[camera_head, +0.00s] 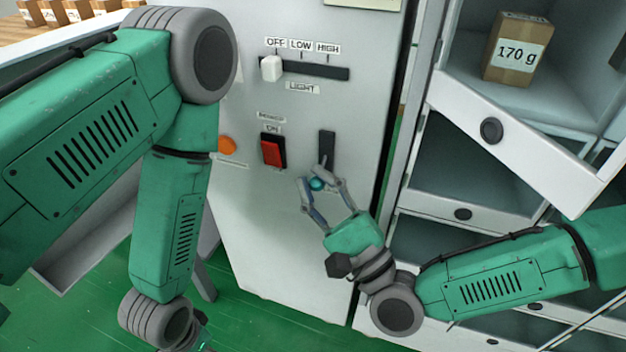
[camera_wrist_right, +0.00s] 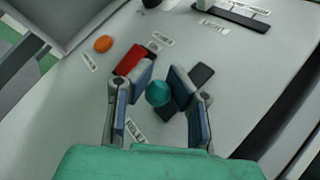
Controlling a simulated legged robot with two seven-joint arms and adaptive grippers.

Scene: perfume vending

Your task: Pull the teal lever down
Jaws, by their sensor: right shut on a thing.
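The teal lever's round knob (camera_head: 317,184) is at the lower end of a dark vertical slot (camera_head: 327,147) in the grey machine panel. My right gripper (camera_head: 319,186) has its fingers on either side of the knob and is shut on it. In the right wrist view the teal knob (camera_wrist_right: 157,93) sits between the two blue-padded fingers (camera_wrist_right: 158,95). Part of the slot is hidden behind the right-hand finger there.
A red power switch (camera_head: 272,151) and an orange button (camera_head: 227,145) are left of the slot. A white light slider (camera_head: 271,68) is above at OFF. At right are shelves with a tilted drawer front (camera_head: 520,135) and a 170 g box (camera_head: 517,48).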

